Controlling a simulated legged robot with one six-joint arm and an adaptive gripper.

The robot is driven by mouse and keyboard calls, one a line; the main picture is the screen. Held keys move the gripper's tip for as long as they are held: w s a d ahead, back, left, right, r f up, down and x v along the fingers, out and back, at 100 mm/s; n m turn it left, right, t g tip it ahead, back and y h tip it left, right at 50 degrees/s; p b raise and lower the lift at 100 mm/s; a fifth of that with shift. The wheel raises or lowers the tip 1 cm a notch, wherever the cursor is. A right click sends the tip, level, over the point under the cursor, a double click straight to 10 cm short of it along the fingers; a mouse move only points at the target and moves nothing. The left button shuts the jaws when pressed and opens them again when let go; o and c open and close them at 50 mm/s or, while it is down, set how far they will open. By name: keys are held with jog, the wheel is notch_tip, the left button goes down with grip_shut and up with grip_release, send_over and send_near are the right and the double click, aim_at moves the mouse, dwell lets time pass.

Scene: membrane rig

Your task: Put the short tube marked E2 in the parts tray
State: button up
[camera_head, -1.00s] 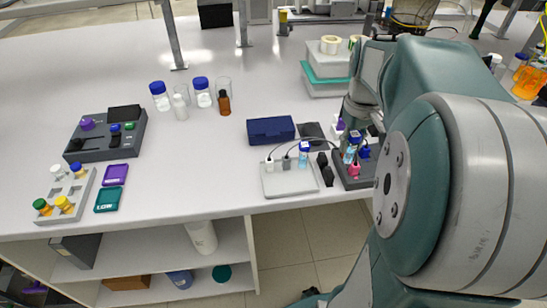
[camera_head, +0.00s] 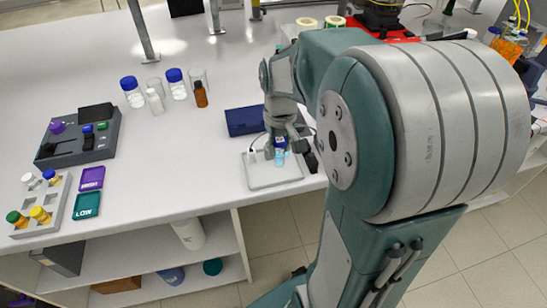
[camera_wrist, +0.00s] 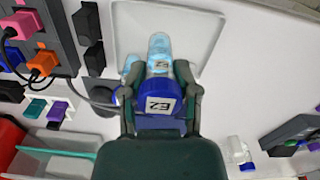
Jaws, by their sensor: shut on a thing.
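My gripper (camera_wrist: 160,105) is shut on the short tube marked E2 (camera_wrist: 159,66), with its blue cap (camera_wrist: 157,102) between the fingers and its pale blue body pointing away from the wrist. The label shows on the cap and body. In the head view, the tube (camera_head: 280,157) is below my gripper (camera_head: 280,138), over the shallow light grey tray (camera_head: 262,180), which looks like the parts tray. The tray (camera_wrist: 200,28) lies beyond the tube in the wrist view. I cannot tell whether the tube touches it. A second pale blue piece (camera_wrist: 130,67) shows beside the tube, partly hidden.
A dark blue box (camera_head: 245,121) lies behind the tray. A dark rig with pink and orange plugs (camera_wrist: 40,62) is beside it. Bottles (camera_head: 133,94) and a vial rack (camera_head: 40,205) stand further left. The bench between is mostly clear.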

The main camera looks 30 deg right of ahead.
jog(key=shift+w+a+f, duration=0.1)
jog(key=shift+a+f, duration=0.1)
jog(key=shift+f, duration=0.55)
jog(key=shift+w+a+f, duration=0.15)
jog(key=shift+f, duration=0.6)
jog(key=shift+w+a+f, duration=0.1)
jog(key=shift+a+f, duration=0.1)
jog(key=shift+f, duration=0.55)
jog(key=shift+f, duration=0.1)
jog(key=o, duration=0.9)
jog(key=shift+d, duration=0.1)
jog(key=shift+o, duration=0.2)
